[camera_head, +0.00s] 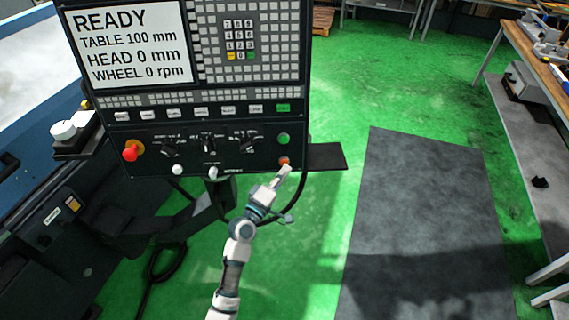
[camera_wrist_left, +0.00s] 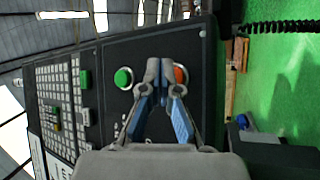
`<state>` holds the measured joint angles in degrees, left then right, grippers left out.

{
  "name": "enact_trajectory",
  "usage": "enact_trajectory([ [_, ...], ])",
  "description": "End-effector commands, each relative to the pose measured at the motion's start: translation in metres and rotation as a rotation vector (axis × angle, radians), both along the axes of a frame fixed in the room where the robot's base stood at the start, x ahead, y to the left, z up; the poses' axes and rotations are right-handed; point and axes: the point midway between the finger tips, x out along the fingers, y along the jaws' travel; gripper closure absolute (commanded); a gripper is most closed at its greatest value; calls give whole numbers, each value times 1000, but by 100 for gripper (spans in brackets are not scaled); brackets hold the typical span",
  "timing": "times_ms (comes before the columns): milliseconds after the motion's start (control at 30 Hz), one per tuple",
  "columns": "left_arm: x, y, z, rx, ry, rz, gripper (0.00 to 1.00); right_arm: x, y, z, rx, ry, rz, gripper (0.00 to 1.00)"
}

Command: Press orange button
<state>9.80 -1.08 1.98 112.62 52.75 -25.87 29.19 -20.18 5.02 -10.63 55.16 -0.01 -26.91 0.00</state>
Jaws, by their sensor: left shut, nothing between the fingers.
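The orange button (camera_head: 284,161) sits at the lower right corner of the black control panel (camera_head: 225,165), below a round green button (camera_head: 283,139). My left gripper (camera_head: 285,170) is shut and empty, with its fingertips at the orange button, partly covering it. In the left wrist view the shut fingertips (camera_wrist_left: 166,66) lie just beside the orange button (camera_wrist_left: 181,75), overlapping its edge, and the green button (camera_wrist_left: 123,77) is on their other side. I cannot tell whether the fingertips touch the orange button. My right gripper is not in view.
A red knob (camera_head: 131,153) and several black dials are on the panel's left and middle. The screen (camera_head: 128,42) reads READY. A dark shelf (camera_head: 325,156) juts out right of the panel. A grey mat (camera_head: 415,220) lies on the green floor, and a workbench (camera_head: 535,50) stands at right.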

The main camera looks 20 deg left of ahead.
Motion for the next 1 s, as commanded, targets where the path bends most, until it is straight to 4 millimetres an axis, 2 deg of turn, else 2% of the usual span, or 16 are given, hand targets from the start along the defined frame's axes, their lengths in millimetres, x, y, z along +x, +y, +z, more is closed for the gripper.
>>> enact_trajectory([
  [1000,10,4,-1,0,0,0,100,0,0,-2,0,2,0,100],
])
